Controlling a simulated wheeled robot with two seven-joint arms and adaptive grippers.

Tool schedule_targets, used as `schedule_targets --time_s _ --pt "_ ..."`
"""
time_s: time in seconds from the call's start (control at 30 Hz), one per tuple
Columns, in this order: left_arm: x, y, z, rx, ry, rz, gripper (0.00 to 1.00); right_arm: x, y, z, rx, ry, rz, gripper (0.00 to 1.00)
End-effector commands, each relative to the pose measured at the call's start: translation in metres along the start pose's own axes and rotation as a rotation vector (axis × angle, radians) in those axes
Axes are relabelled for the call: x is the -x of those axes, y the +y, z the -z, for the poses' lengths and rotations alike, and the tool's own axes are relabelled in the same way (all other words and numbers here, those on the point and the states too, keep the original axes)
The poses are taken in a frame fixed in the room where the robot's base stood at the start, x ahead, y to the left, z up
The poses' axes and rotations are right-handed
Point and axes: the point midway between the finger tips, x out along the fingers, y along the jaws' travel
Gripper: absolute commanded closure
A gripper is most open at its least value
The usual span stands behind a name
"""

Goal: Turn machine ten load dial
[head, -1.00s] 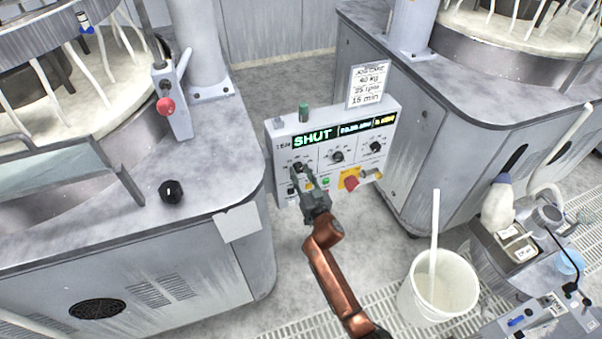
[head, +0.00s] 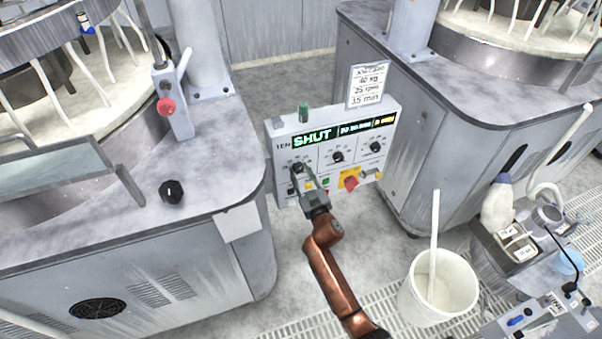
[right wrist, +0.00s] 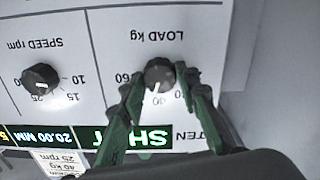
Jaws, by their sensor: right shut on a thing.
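The control panel of machine ten (head: 318,150) faces me, marked TEN, with a lit display reading SHUT. Its load dial (head: 297,169) is the leftmost of three black dials. In the right wrist view the load dial (right wrist: 160,74) appears upside down under the label LOAD kg, its white pointer line towards the display side. My right gripper (head: 303,179) reaches the dial from below. In the wrist view its green fingers (right wrist: 160,80) are shut on the dial, one on each side. My left gripper is not in view.
The speed dial (right wrist: 40,79) is beside the load dial. A red emergency knob (head: 350,181) is on the panel's lower right. A card (head: 368,85) stands on top. A white bucket (head: 438,288) stands on the floor at right. A loose black knob (head: 171,191) is on the left machine.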

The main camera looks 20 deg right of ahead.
Motion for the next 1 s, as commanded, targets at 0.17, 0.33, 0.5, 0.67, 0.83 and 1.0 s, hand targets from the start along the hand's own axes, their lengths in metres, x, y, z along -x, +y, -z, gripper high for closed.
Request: schedule_targets --time_s 0.17,0.33,0.5,0.67,0.83,1.0 --pt "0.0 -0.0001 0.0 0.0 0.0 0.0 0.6 0.0001 -0.0002 -0.0007 0.135 -0.001 0.0 0.95" --pt "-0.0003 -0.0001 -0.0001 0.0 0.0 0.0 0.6 0.0001 -0.0006 -0.0007 0.24 -0.001 0.001 0.95" --pt "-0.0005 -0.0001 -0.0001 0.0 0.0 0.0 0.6 0.0001 -0.0009 -0.0006 0.31 -0.001 0.001 0.95" --pt "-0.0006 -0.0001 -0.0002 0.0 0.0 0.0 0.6 0.0001 -0.001 -0.0006 0.345 -0.001 0.001 0.95" --pt "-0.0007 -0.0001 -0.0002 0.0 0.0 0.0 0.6 0.0001 -0.0011 -0.0006 0.355 0.0 0.001 0.95" --pt "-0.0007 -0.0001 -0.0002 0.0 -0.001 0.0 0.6 0.0001 -0.0011 -0.0006 0.355 0.0 0.001 0.95"
